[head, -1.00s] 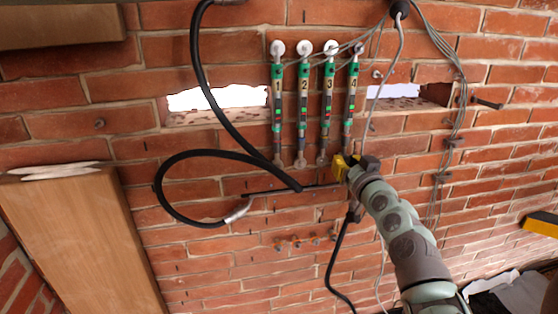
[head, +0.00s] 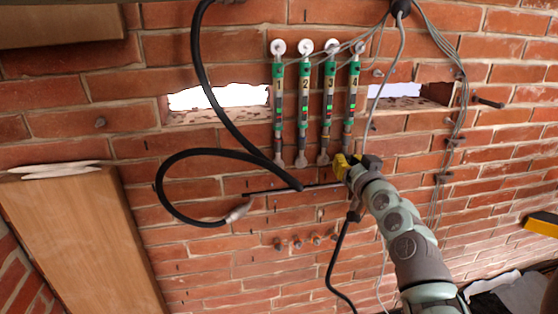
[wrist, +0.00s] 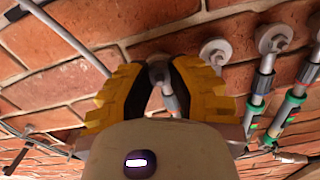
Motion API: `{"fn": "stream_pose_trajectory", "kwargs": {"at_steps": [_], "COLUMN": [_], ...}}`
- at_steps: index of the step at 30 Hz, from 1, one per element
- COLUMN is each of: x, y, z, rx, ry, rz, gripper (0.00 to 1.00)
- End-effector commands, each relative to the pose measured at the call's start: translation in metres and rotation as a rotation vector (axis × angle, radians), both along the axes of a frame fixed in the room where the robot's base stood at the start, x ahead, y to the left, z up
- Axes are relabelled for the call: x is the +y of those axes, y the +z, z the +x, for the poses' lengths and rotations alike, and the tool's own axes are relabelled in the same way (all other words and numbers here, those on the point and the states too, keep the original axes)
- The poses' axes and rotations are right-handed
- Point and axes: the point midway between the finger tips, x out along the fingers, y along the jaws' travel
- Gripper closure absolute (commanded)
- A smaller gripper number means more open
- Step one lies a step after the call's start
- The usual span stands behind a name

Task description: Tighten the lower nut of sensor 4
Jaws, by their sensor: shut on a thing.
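Sensor 4 (head: 353,90) is the rightmost of the upright green-and-grey sensors on the brick wall, beside sensor 3 (head: 329,90). My gripper (head: 343,164) is at its lower end in the head view and covers that end. In the wrist view my gripper (wrist: 160,80) has its yellow fingers closed around the lower nut of sensor 4 (wrist: 158,72), which is partly hidden between the fingertips. A grey rod runs from it toward the camera. The lower ends of the neighbouring sensors, with round washers and nuts (wrist: 273,38), show to the right, apart from the fingers.
A thick black hose (head: 205,85) loops left of the sensors. A thin dark bar (head: 290,189) lies along the wall left of my gripper. Grey cables (head: 462,95) hang at right. Small pegs (head: 298,242) stick out below. A wooden board (head: 85,235) stands at left.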

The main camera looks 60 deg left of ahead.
Motion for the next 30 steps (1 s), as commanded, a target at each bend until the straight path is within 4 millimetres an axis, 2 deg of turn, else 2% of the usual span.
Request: {"fn": "stream_pose_trajectory", "kwargs": {"at_steps": [14,30], "x": [-0.0017,-0.0014], "y": [-0.0013,-0.0002], "z": [0.0025,0.0014], "rx": [0.182,0.576], "ry": [-0.007,-0.005], "rz": [0.076,0.230], "gripper": [1.00,1.00]}}
